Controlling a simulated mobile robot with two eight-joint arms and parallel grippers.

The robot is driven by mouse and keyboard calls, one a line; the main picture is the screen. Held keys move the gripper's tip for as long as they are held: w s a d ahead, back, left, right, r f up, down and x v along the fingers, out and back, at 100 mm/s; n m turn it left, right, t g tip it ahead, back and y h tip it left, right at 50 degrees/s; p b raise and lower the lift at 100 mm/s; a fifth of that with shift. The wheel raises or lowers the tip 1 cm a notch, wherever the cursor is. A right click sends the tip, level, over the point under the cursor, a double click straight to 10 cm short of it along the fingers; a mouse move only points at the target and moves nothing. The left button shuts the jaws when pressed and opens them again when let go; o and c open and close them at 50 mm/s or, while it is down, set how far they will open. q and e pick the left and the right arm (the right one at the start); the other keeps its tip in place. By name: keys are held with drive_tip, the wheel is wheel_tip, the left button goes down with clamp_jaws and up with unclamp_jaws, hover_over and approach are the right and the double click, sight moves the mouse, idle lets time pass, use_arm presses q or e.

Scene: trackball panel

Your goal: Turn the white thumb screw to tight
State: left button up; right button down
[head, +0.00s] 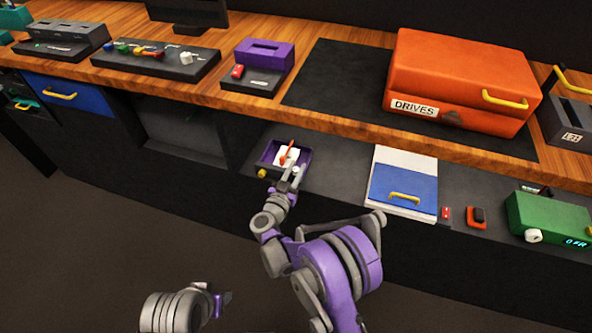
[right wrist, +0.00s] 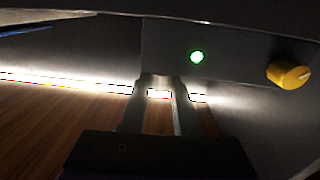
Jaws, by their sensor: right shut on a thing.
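My right gripper (head: 294,176) reaches the front panel just below a small purple tray. It is shut on a small pale thing at its fingertips, which I take to be the white thumb screw (head: 298,171); the fingers mostly hide it.
The purple tray (head: 305,155) holds a white piece and an orange lever (head: 284,151). A blue-fronted box (head: 402,187) stands to the right. A wooden counter (head: 340,124) runs behind.

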drive_tip(key=shift+h, duration=0.3)
drive_tip(key=c, duration=0.7)
unclamp_jaws()
drive_tip(key=shift+o, duration=0.2)
drive_tip(key=shift+s, duration=0.1)
drive_tip(key=p+v, duration=0.1)
drive_tip(key=v, duration=0.9)
drive_tip(key=shift+s+a, duration=0.15)
drive_tip(key=shift+s, duration=0.15)
drive_tip(key=shift+r, duration=0.15)
